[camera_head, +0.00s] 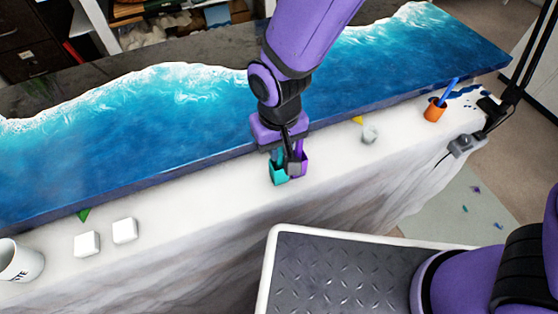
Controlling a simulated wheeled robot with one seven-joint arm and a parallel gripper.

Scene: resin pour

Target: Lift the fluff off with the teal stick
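My gripper (285,155) points down at a teal cup (279,175) and a purple cup (300,168), which stand side by side on the white-covered edge in front of the blue resin slab (200,120). Its fingers overlap the cups in the view, and whether they hold anything is hidden. A teal upright piece, possibly the teal stick, shows just above the teal cup beside the fingers; I cannot tell it apart clearly. I cannot make out any fluff on the slab.
An orange cup (435,110) with a blue stick (450,90) stands at the right. A small greyish object (370,134) lies between. Two white cubes (87,243), a green wedge (83,215) and a white mug (20,262) sit at the left. A grey clamp-like base (466,146) is at the right edge.

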